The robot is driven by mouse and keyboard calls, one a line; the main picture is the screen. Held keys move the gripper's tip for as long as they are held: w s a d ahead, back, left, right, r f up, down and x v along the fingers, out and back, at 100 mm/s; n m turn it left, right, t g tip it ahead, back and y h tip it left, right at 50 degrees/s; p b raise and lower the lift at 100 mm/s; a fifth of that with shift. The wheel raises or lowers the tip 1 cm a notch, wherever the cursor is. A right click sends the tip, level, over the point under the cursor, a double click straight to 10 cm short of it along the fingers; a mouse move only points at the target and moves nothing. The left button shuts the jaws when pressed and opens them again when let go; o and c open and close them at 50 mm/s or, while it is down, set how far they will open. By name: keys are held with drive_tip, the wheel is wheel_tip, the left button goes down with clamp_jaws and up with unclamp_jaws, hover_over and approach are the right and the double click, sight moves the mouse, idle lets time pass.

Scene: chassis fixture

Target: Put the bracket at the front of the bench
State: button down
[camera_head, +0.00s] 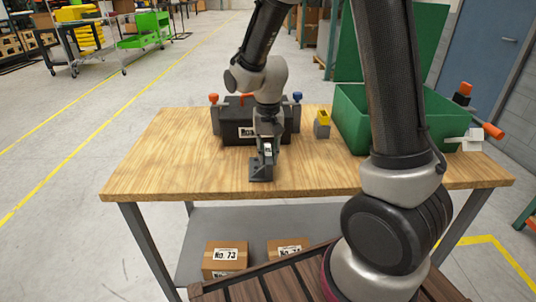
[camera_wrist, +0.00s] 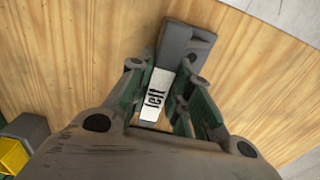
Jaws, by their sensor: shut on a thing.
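The bracket (camera_head: 260,172) is a dark grey angled part near the front edge of the wooden bench (camera_head: 150,170). A white label reading "left" shows on it in the wrist view, where its grey flat end (camera_wrist: 186,43) sticks out past the fingers. My gripper (camera_head: 267,148) points down and is shut on the bracket; the fingers also show on both sides of it in the wrist view (camera_wrist: 164,88). The bracket's foot looks at or very close to the bench top; I cannot tell whether it touches. My fingers hide part of its upright side.
Behind my gripper stands a black chassis block (camera_head: 236,128) with orange and blue knobs. A grey block with a yellow top (camera_head: 322,124) stands right of it. A green bin (camera_head: 352,132) fills the right rear. The bench's left side is clear. Boxes (camera_head: 225,258) lie on the lower shelf.

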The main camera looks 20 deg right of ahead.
drive_tip(key=shift+f, duration=0.15)
drive_tip(key=c, duration=1.3)
unclamp_jaws()
wheel_tip(320, 180, up, 12)
drive_tip(key=r, duration=0.1)
drive_tip(key=s+d+r+n+t, duration=0.1)
drive_tip(key=s+d+r+t, duration=0.1)
drive_tip(key=s+d, duration=0.4)
drive_tip(key=s+d+r+n+t, duration=0.2)
drive_tip(key=s+d+r, duration=0.3)
drive_tip(key=s, duration=0.9)
drive_tip(key=shift+d+n, duration=0.3)
drive_tip(key=shift+d, duration=0.3)
